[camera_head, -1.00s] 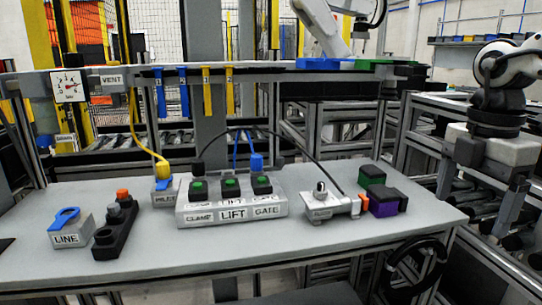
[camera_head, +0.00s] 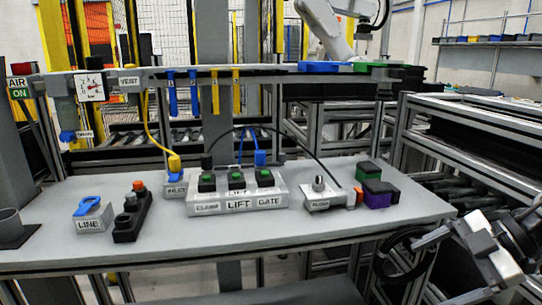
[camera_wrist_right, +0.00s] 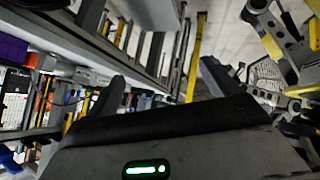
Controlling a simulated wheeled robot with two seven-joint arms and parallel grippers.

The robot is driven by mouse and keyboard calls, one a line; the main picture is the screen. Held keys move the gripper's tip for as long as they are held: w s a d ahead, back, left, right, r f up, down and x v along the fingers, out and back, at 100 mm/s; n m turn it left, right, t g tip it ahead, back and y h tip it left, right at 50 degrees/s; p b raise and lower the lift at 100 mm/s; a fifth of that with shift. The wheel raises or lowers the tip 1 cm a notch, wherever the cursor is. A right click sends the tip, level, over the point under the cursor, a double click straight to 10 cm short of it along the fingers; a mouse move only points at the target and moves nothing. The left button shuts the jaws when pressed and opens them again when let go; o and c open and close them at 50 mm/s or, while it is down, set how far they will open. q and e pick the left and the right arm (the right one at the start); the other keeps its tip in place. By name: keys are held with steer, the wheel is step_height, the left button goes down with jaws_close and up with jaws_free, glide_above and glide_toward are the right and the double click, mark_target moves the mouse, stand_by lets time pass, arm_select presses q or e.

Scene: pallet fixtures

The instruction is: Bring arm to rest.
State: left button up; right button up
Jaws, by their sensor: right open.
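My right arm (camera_head: 492,250) is at the lower right of the head view, beyond the right end of the grey workbench (camera_head: 330,228). It is low, beside the bench's front right corner, and holds nothing that I can see. In the right wrist view my right gripper (camera_wrist_right: 160,92) shows two dark fingers spread wide with nothing between them. The wrist view is tilted and looks toward frames and posts. My left gripper is in neither view.
The bench carries a CLAMP/LIFT/GATE button box (camera_head: 237,203), a LINE box (camera_head: 94,219), a black holder (camera_head: 130,222), a valve block (camera_head: 322,198) and green and purple blocks (camera_head: 378,197). A black hose coil (camera_head: 395,262) hangs near the arm. Roller racks (camera_head: 470,150) stand at right.

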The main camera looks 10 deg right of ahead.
steer(key=s+a+f+m+t+h+p, duration=0.1)
steer(key=s+a+f+m+t, duration=0.15)
steer(key=f+m+t, duration=0.35)
steer(key=s+a+f+m+t+h+p, duration=0.15)
steer(key=a+f+m+t, duration=0.3)
steer(key=f, duration=0.45)
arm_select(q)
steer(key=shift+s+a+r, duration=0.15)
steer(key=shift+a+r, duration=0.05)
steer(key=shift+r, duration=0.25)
arm_select(e)
steer(key=s+a+f+m+g+h, duration=0.1)
steer(key=s+a+f+m+g, duration=0.1)
steer(key=a, duration=0.4)
steer(key=s+a+f+m+g+h, duration=0.1)
steer(key=s+a+f+m, duration=0.2)
steer(key=s+a+m, duration=0.1)
steer(key=shift+s+a+f+g+h, duration=0.35)
steer(key=shift+s+a+f, duration=0.05)
steer(key=shift+s+a, duration=0.5)
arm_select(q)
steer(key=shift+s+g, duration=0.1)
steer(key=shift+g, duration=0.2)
